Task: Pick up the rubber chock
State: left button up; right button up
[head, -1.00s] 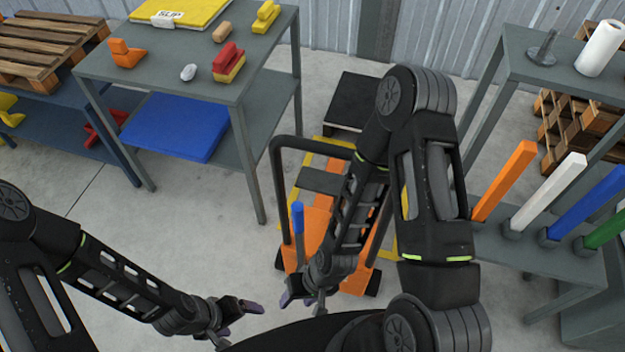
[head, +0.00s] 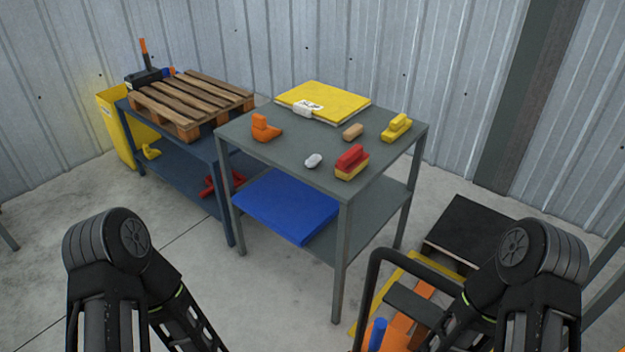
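No thing in view is plainly a rubber chock. An orange wedge-like block (head: 265,128) with a raised end sits at the left of the grey table (head: 290,150) and may be it. The arms are apart from the table.
The grey table also bears a yellow mat (head: 325,100), a red-and-yellow block (head: 351,163), a yellow block (head: 397,128), a tan block (head: 352,132) and a white mouse-like item (head: 313,161). A pallet (head: 190,102) lies on the blue bench (head: 175,165). An orange cart (head: 405,325) stands front right.

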aim_at(263, 132)
jog(key=j+z, duration=0.1)
jog(key=z, duration=0.25)
jog(key=i+j+z, duration=0.1)
jog(key=z, duration=0.25)
jog(key=j+z, duration=0.2)
jog(key=z, duration=0.15)
jog(key=j+z, duration=0.3)
jog(key=j, duration=0.5)
jog(key=j+z, duration=0.25)
jog(key=j, duration=0.55)
jog(key=j+z, duration=0.3)
jog(key=j, duration=0.5)
jog(key=k+j, duration=0.1)
jog(key=j, duration=0.45)
jog(key=k+j, duration=0.1)
jog(key=j, duration=0.45)
